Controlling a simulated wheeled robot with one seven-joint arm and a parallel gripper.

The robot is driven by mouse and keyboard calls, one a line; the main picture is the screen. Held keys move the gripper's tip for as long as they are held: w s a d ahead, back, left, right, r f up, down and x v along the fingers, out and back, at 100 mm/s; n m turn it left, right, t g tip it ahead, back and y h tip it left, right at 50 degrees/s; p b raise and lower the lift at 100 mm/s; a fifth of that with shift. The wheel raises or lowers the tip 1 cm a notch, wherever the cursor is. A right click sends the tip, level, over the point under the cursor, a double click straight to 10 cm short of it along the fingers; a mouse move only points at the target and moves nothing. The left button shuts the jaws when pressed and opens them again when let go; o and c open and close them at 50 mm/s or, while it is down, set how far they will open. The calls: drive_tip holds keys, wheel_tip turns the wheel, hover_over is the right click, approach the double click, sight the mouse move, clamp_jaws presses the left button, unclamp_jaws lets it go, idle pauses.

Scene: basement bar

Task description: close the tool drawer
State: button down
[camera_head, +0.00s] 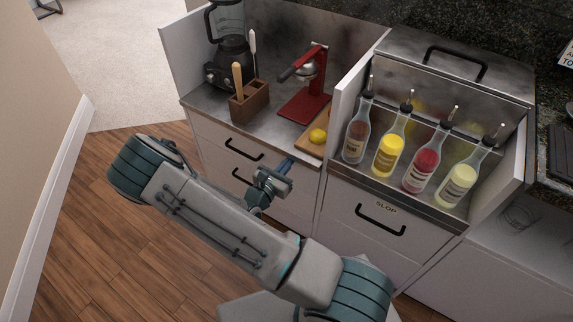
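The left cabinet has white drawer fronts: an upper drawer (215,139) with a black bar handle (243,150), and a lower drawer with a second black handle (238,176). No label marks either as the tool drawer. Both look about flush, but I cannot tell whether one stands slightly out; my arm hides part of the lower fronts. My gripper (287,164) is in front of the right part of these drawers, to the right of the handles. Its blue fingers point toward the cabinet. Whether they are apart or touch the front is too small to tell.
On the steel counter stand a blender (230,50), a wooden utensil box (250,103), a red press (308,88) and a lemon (317,135). At right, a bottle rack (450,222) holds several bottles above a front (378,240) marked SLOP. Wooden floor (85,230) is clear at left.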

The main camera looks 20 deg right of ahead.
drive_tip(key=shift+w+d+r, duration=0.15)
drive_tip(key=shift+w+r, duration=0.05)
drive_tip(key=p+v, duration=0.1)
drive_tip(key=v, duration=1.3)
drive_tip(key=shift+s+a+f+p, duration=0.15)
drive_tip(key=shift+a+f+p, duration=0.05)
drive_tip(key=shift+p, duration=0.15)
drive_tip(key=shift+r, duration=0.1)
drive_tip(key=s+d+r+m+g+y+p, duration=0.1)
drive_tip(key=s+d+r+m+g+p, duration=0.15)
drive_tip(key=r+m+g, duration=0.35)
drive_tip(key=s+d+r+m+g+y+p, duration=0.2)
drive_tip(key=r+m+p, duration=0.15)
drive_tip(key=r, duration=0.45)
drive_tip(key=s+d+r+m+g+y+p, duration=0.1)
drive_tip(key=s+d+r+m+g+p, duration=0.15)
drive_tip(key=r+m+g, duration=0.35)
drive_tip(key=s+a+r+m+t+y+p, duration=0.1)
drive_tip(key=s+r+m+t+y+p, duration=0.2)
drive_tip(key=r, duration=0.9)
drive_tip(key=s+a+r+m+t+y+p, duration=0.1)
drive_tip(key=r+m+y+p, duration=0.5)
drive_tip(key=r, duration=0.6)
drive_tip(key=s+m+t+y, duration=0.1)
drive_tip(key=s, duration=0.1)
drive_tip(key=shift+s+t, duration=0.35)
drive_tip(key=shift+t, duration=0.05)
